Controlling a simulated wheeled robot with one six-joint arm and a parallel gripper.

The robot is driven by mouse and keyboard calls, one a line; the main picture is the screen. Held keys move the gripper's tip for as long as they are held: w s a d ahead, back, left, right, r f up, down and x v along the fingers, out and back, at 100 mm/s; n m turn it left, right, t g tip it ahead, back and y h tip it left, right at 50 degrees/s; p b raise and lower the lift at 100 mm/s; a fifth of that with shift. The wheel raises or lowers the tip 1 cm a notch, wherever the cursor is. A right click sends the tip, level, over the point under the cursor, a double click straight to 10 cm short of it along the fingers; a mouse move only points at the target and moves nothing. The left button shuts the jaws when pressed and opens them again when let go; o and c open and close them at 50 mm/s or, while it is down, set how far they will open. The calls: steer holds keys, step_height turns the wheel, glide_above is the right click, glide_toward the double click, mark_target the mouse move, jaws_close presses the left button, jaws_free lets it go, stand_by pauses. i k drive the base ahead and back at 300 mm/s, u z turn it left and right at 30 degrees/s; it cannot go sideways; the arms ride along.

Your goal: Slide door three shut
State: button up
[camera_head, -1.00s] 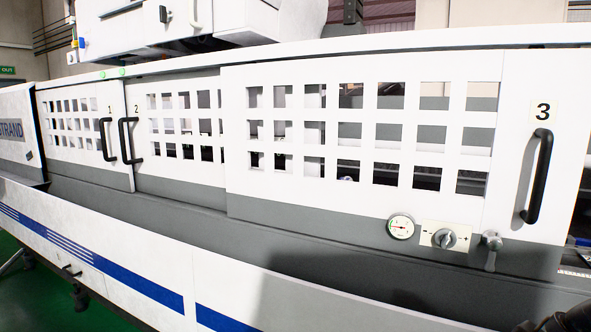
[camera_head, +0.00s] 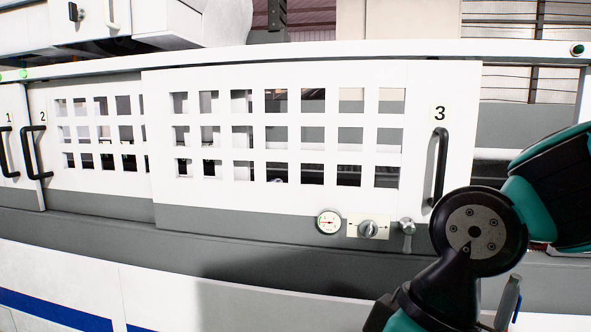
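Door three (camera_head: 300,205) is a white panel with rows of square windows and a grey lower band, in the middle of the head view. The label 3 (camera_head: 440,113) is at its upper right. Its black vertical handle (camera_head: 439,166) is at its right edge, the lower end close to my arm in the picture. To the right of the door is an open gap (camera_head: 520,120) showing the machine's inside. My arm, black and teal, covers the lower right. My gripper's fingers cannot be made out.
Door two (camera_head: 100,185) with its handle (camera_head: 34,152) is to the left, partly behind door three. Door one's handle (camera_head: 8,152) is at the left edge. A gauge (camera_head: 329,221), a knob (camera_head: 368,229) and a small lever (camera_head: 407,228) sit below door three. A green button (camera_head: 577,49) is at upper right.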

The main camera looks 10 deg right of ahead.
mark_target(438, 121)
steer(key=u, duration=0.45)
steer(key=i, duration=0.45)
steer(key=u, duration=0.4)
